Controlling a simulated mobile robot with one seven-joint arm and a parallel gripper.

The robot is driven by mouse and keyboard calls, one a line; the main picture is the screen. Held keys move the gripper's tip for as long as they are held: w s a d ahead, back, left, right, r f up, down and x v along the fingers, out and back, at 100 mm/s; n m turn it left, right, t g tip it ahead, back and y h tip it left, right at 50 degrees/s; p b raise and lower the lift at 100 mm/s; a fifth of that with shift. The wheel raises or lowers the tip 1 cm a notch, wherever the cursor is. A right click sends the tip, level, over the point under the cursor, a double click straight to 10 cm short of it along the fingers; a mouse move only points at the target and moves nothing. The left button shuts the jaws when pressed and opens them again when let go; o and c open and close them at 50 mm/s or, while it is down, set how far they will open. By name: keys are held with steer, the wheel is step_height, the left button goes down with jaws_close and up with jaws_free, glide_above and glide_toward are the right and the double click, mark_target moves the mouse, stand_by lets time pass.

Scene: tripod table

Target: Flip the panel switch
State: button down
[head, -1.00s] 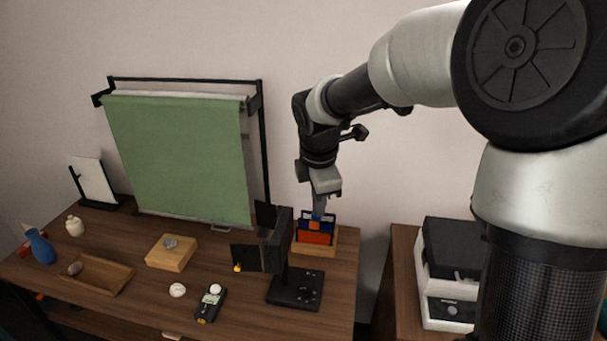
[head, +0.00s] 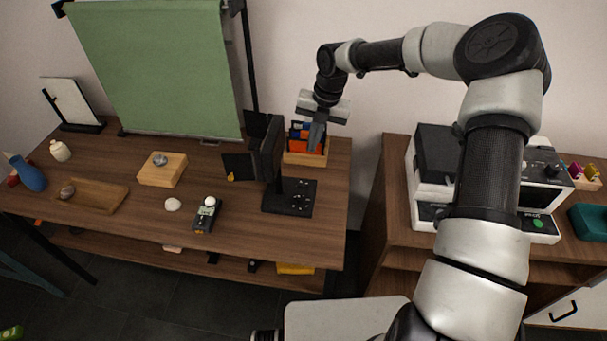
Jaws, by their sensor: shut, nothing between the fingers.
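A black panel light (head: 268,150) with side flaps stands upright on a flat black base (head: 290,198) at the right end of the wooden table. Small light-coloured controls (head: 303,197) show on top of the base; I cannot tell which one is the switch or how it is set. My gripper (head: 315,147) points down to the right of the panel and behind the base. Its grey fingers are shut and empty. They overlap a wooden box of blue and orange items in the picture; I cannot tell whether they touch it.
The wooden box (head: 318,160) is close to my gripper. A green screen (head: 160,70) stands at the back. A handheld meter (head: 207,215), a white stone (head: 172,204) and a wooden block (head: 162,170) lie left of the base. A gap separates a right-hand cabinet (head: 390,205).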

mark_target(301, 182)
steer(key=shift+f, duration=0.15)
steer(key=a+f, duration=0.1)
steer(key=f, duration=0.8)
steer(key=a+f, duration=0.1)
steer(key=f, duration=0.3)
steer(key=shift+w+a+f, duration=0.25)
steer(key=shift+a, duration=0.05)
